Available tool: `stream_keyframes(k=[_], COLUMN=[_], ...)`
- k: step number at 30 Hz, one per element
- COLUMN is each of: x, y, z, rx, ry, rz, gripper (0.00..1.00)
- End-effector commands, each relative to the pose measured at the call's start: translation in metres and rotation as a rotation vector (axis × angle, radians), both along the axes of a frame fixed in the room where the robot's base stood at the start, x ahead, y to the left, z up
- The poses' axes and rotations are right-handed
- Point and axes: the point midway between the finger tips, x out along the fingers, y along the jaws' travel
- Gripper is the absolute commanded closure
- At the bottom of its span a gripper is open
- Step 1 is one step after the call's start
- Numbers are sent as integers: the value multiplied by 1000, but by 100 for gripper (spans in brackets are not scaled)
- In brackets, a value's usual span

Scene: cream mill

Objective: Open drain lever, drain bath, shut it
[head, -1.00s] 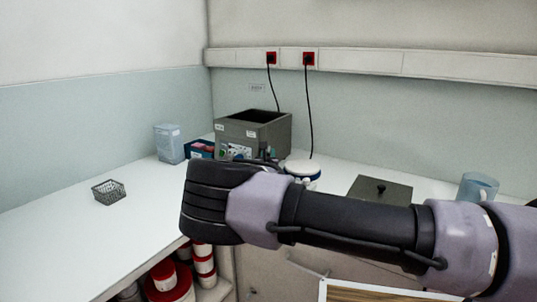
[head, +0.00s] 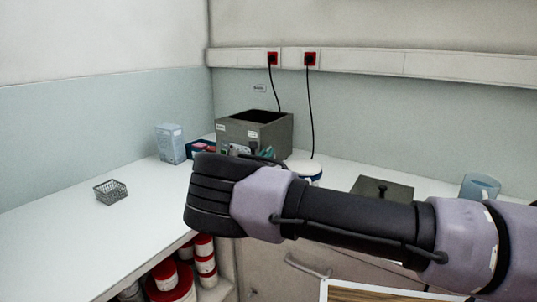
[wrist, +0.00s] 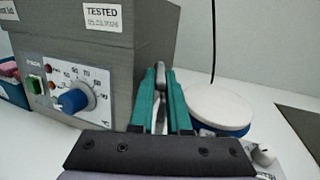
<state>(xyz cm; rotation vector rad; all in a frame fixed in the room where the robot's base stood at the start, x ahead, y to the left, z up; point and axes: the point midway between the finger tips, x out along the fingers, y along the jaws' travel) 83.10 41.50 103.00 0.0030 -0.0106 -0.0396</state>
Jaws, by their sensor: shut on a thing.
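The grey bath (head: 232,131) stands on the counter at the back corner, open at the top. In the wrist view its front (wrist: 110,50) has a blue knob (wrist: 73,101), a green switch (wrist: 35,85) and a "TESTED" label. My gripper (wrist: 162,88) has its green fingers shut on a slim grey metal piece, the drain lever (wrist: 160,80), at the bath's right front corner. The lever stands roughly upright in that view; its lower end is hidden. In the head view my wrist and arm hide most of the gripper and the lever.
A white round lid on a blue-rimmed tub (wrist: 222,108) sits just right of the fingers. A wire basket (head: 110,191), clear container (head: 170,143), dark lidded plate (head: 383,190) and blue jug (head: 480,187) stand on the counter. The left counter is largely clear.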

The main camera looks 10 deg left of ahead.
Motion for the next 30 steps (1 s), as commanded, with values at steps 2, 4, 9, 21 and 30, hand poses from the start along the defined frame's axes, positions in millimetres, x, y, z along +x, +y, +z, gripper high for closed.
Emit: stream_keyframes(k=[2,4,9,21,30], x=[2,2,2,0,0], y=[5,7,10,10,10], z=[5,4,4,2,1], rx=[9,10,8,0,-1], ry=[-4,-1,2,9,10], rz=[-32,-67,-144,-179,-178], gripper=[100,100,100,100,72])
